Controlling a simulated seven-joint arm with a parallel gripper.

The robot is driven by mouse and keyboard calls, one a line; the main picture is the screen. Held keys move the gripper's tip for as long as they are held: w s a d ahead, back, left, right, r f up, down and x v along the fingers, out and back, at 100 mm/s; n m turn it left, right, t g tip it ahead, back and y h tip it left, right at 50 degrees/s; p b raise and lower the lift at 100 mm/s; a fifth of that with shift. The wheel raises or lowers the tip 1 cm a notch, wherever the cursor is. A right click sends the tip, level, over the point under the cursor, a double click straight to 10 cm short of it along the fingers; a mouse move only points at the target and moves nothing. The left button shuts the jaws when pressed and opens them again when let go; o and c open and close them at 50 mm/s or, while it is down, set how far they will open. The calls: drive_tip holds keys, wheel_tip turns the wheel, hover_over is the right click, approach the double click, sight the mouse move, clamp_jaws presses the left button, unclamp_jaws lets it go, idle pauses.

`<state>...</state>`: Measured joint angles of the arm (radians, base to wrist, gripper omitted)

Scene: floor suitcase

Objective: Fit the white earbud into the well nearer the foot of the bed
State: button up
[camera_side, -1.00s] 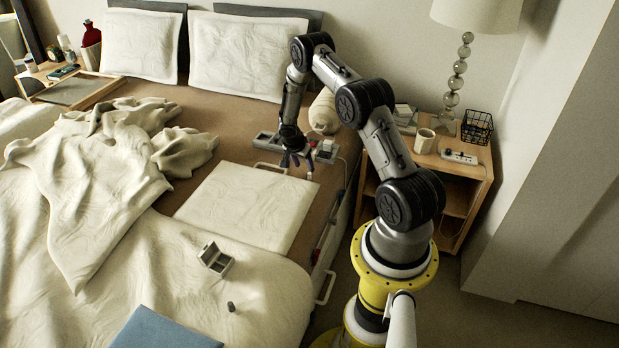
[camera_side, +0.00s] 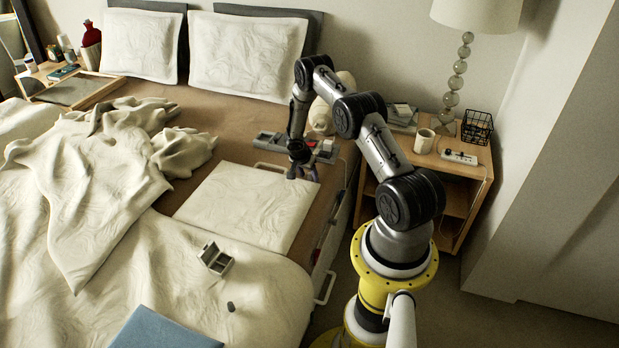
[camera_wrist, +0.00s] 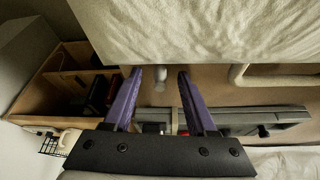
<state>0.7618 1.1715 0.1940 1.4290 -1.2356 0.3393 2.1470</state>
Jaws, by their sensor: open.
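A small grey open case with compartments (camera_side: 216,259) sits on the white bedding towards the foot of the bed. Which compartments are the wells is too small to tell. My gripper (camera_side: 303,177) is open above the bed, at the head-side edge of the flat white padded panel. In the wrist view its two purple fingers (camera_wrist: 160,73) are spread. A small pale piece (camera_wrist: 159,84) shows between the fingertips, apart from both; I cannot tell whether it is the white earbud. I cannot make out the earbud for certain in the side view.
The white padded panel (camera_side: 245,205) lies flat with pale handles. A grey tray (camera_side: 268,139) with small items lies behind my gripper. A small dark cylinder (camera_side: 231,307) stands near the case. The nightstand (camera_side: 470,168) holds a mug (camera_side: 424,141) and lamp.

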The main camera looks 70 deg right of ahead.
clamp_jaws()
drive_tip(key=shift+r, duration=0.1)
idle(0.3)
